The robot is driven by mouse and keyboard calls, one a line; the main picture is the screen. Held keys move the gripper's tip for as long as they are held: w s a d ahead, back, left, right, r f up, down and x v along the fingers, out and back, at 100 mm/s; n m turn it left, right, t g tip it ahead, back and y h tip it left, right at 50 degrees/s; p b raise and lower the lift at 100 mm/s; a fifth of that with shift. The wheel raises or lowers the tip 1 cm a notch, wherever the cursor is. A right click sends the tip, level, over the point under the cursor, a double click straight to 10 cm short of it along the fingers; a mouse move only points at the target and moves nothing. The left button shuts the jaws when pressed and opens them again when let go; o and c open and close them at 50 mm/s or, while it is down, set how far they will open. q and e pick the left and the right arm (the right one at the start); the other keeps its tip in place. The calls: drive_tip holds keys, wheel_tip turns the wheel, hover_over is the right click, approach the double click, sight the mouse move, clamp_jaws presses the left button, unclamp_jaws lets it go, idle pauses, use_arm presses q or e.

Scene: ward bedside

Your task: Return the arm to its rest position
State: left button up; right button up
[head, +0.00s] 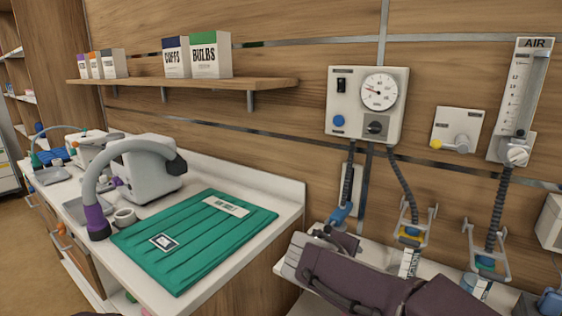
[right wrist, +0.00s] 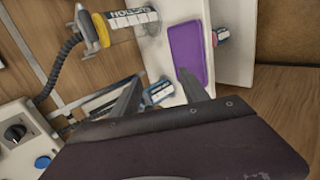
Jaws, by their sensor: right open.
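My right arm (head: 390,290) comes in from the lower right in the head view, dark purple-brown with a pale grey part at its left end. It is over the bedside shelf, below the wall gauge panel. In the right wrist view my right gripper (right wrist: 159,77) has its two dark fingers well apart, with nothing held. A small blue-and-white labelled item (right wrist: 159,92) shows between the fingers, seemingly beyond them. The fingertips are hard to make out in the head view. My left gripper is not in view.
The gauge panel (head: 367,104) hangs on the wall with black hoses running down to wire holders (head: 414,226). A green folded pack (head: 193,240) lies on the white counter at left. A purple pad (right wrist: 187,52) and a suction hose (right wrist: 68,50) are near the right gripper.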

drive_tip(key=s+d+f+m+g+y, duration=0.1)
drive_tip(key=s+f+m+g+y, duration=0.2)
drive_tip(key=s+f+m, duration=0.55)
drive_tip(key=s+d+f+m+g+y, duration=0.2)
drive_tip(key=s+f+m+g+y, duration=0.15)
drive_tip(key=s+f, duration=0.85)
drive_tip(key=w+r+n+p, duration=0.1)
drive_tip(key=w+r+p, duration=0.2)
drive_tip(key=r+p, duration=1.1)
drive_tip(key=p, duration=0.3)
drive_tip(key=shift+w+a+r, duration=0.15)
drive_tip(key=shift+a+r, duration=0.15)
drive_tip(key=shift+r, duration=0.1)
